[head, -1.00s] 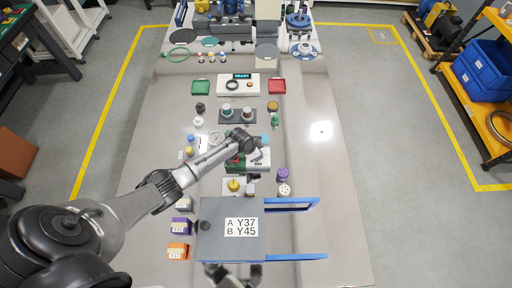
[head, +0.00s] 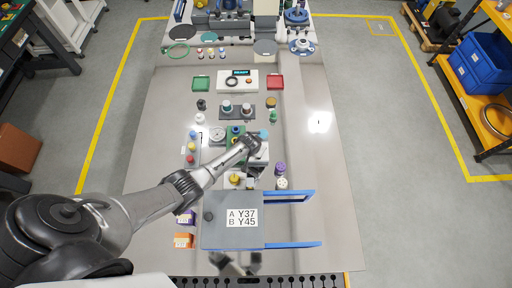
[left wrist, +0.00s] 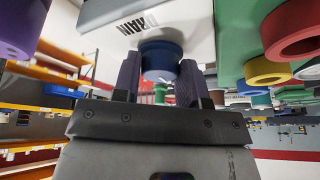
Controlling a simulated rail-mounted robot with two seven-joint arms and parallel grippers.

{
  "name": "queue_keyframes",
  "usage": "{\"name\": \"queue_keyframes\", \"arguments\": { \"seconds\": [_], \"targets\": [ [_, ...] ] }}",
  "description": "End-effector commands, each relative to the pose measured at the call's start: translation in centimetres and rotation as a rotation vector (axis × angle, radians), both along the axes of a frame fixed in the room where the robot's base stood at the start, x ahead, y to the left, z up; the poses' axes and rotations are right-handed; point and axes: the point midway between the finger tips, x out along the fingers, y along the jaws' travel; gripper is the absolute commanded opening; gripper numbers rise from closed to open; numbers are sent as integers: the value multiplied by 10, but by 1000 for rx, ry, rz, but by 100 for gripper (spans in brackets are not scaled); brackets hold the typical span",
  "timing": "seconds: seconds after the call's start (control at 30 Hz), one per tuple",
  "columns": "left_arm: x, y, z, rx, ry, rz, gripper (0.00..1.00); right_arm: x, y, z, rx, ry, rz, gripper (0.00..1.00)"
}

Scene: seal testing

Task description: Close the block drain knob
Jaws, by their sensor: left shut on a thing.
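The drain knob (left wrist: 160,60) is a blue cylinder below the DRAIN label on the white block (left wrist: 150,20). In the head view my left gripper (head: 255,140) reaches in from the left over the block.
A green block (head: 236,133) with coloured ports stands left beside the white block. A grey plate marked Y37 and Y45 (head: 221,237) with blue bars lies in front. The right side of the table is clear.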

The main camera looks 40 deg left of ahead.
Motion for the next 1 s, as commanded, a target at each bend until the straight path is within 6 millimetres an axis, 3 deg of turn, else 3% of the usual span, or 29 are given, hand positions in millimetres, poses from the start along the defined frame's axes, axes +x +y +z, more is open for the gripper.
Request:
{"name": "queue_keyframes", "arguments": {
  "seconds": [0.5, 0.53, 0.6, 0.8, 1.0],
  "targets": [
    [-1, 1, -2, 0, 2, 17, 15, 0, -3, 0, -10, 1, 7, 43],
    [-1, 1, -2, 0, 2, 17, 41, 0, -3, 0, -11, 0, 7, 43],
    [-1, 1, -2, 0, 2, 17, 48, 0, -3, 0, -11, 0, 8, 43],
    [-1, 0, -1, 0, 1, 15, 65, 0, -3, 0, -11, 0, 7, 43],
    [0, 0, 0, 0, 1, 15, 65, 0, -2, 1, -7, 0, 5, 43]
  ]
}}
